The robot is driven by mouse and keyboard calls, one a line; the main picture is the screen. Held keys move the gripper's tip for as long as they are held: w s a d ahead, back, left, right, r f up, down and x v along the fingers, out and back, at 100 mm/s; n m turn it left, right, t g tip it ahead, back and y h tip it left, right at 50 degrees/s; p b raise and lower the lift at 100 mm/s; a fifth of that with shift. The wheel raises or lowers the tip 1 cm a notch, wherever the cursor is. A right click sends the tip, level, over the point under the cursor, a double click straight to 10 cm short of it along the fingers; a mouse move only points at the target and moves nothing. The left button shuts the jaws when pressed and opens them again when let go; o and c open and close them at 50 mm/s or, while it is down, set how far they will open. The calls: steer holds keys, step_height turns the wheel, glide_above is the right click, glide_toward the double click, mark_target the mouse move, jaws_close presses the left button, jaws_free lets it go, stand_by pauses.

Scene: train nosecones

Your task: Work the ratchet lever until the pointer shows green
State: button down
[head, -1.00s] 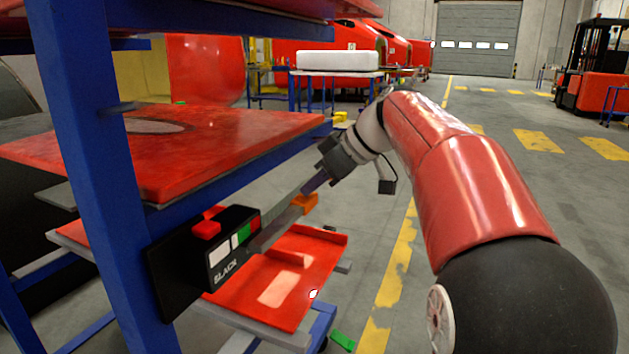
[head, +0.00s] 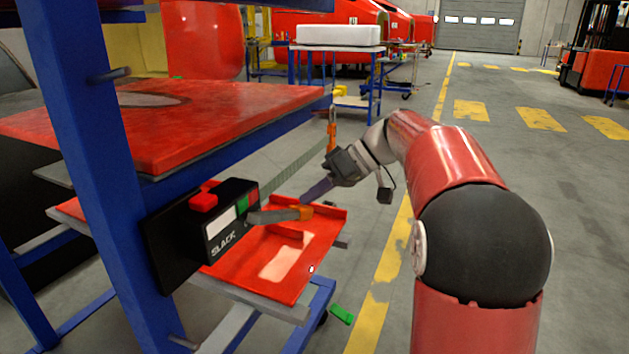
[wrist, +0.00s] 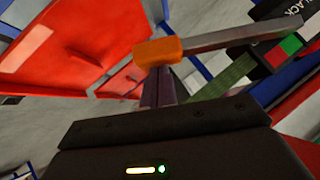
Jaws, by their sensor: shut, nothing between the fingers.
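The ratchet box (head: 222,225) is black with a red block on top and is fixed to the blue rack post. Its face has white, green and red fields and lettering that looks like SLACK. I cannot make out the pointer. The grey lever (head: 275,216) sticks out to the right, nearly level, with an orange grip (head: 305,212) at its end. My gripper (head: 307,198) is shut and empty, its fingertips just above the orange grip. In the wrist view the orange grip (wrist: 158,50) lies right at my fingertips; I cannot tell whether they touch.
A webbing strap (head: 290,170) runs from the box up to an orange hook (head: 332,136). A red panel (head: 330,240) lies on the lower shelf beneath the lever, and another red panel (head: 190,120) above. Open floor (head: 380,285) lies to the right.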

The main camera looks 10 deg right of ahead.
steer(key=shift+s+a+f+g+y, duration=0.1)
steer(key=shift+f+g+y, duration=0.1)
steer(key=shift+f, duration=0.25)
steer(key=shift+s+f+g+y, duration=0.1)
steer(key=shift+f+g, duration=0.1)
steer(key=shift+f, duration=0.25)
steer(key=shift+f, duration=0.15)
